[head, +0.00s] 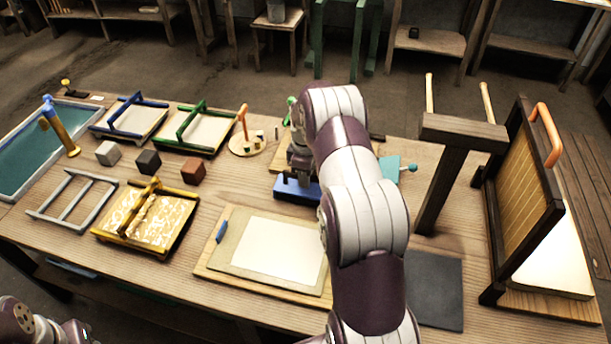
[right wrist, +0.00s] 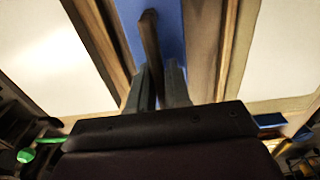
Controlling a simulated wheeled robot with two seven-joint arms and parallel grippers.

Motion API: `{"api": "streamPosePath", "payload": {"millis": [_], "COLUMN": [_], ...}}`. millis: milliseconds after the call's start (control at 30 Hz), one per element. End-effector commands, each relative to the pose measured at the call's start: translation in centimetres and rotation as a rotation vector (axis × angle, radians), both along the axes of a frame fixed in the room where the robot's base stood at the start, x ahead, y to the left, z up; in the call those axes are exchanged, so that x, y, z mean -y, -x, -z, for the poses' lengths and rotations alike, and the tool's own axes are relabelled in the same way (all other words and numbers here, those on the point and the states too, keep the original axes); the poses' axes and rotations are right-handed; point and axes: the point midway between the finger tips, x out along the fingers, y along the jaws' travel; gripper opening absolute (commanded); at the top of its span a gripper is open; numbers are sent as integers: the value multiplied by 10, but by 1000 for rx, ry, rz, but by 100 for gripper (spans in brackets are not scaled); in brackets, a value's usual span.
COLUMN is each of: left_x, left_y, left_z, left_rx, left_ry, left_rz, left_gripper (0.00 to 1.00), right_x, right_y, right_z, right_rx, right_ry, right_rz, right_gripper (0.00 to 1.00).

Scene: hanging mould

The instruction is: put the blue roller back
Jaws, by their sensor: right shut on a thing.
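My right gripper (head: 296,174) reaches over the middle of the table. A blue block-like body (head: 299,190), which I take for the blue roller, is just under it, behind the board with the white sheet. In the right wrist view the fingers (right wrist: 160,88) are shut on a dark wooden handle, with the blue surface (right wrist: 180,28) beyond. My arm hides part of this area, and I cannot tell whether the roller touches the table. Of my left arm only part shows at the bottom left; its gripper is out of view.
The board (head: 210,272) with a white sheet lies in front. A dark slab (head: 434,289), a wooden T-shaped stand (head: 445,175) and an upright framed mould (head: 525,190) are at right. Framed moulds, small cubes and a teal vat (head: 8,190) fill the left.

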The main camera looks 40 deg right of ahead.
Motion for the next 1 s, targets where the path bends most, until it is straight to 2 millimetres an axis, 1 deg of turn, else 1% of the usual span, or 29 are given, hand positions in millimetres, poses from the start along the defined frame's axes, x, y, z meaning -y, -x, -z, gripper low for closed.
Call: {"api": "streamPosePath", "payload": {"millis": [33, 233, 267, 300, 333, 567, 633, 700, 767, 900, 933, 1000], "left_x": [0, 0, 0, 0, 0, 0, 0, 0, 0, 0, 0, 0], "left_y": [0, 0, 0, 0, 0, 0, 0, 0, 0, 0, 0, 0], "left_z": [2, 3, 3, 3, 3, 3, 0, -5, -1, 4, -6, -18], "left_rx": [0, 0, 0, 0, 0, 0, 0, 0, 1, 0, -1, -1], "left_ry": [0, 0, 0, 0, 0, 0, 0, 0, 0, 0, 0, 0], "left_rz": [0, 0, 0, 0, 0, 0, 0, 0, 0, 0, 0, 0], "left_gripper": [42, 42, 42, 42, 42, 42, 42, 42, 42, 42, 42, 42], "right_x": [-2, -2, -3, -3, -3, -2, -2, -1, -1, -1, -1, -1], "right_y": [2, 4, 4, 4, 4, 3, 3, 2, 2, 2, 2, 2], "right_z": [6, 11, 12, 12, 12, 10, 5, -6, -15, -54, -69, -91], "right_rx": [-7, -12, -15, -15, -14, -10, -9, -7, -5, -3, -5, -7], "right_ry": [-4, -7, -8, -8, -8, -6, -4, -4, -3, -2, -3, -3], "right_rz": [0, 0, 0, 0, 0, 0, 0, 0, 0, 0, 0, 0], "right_gripper": [0, 0, 27, 40, 43, 43, 43, 43, 43, 43, 43, 43]}}
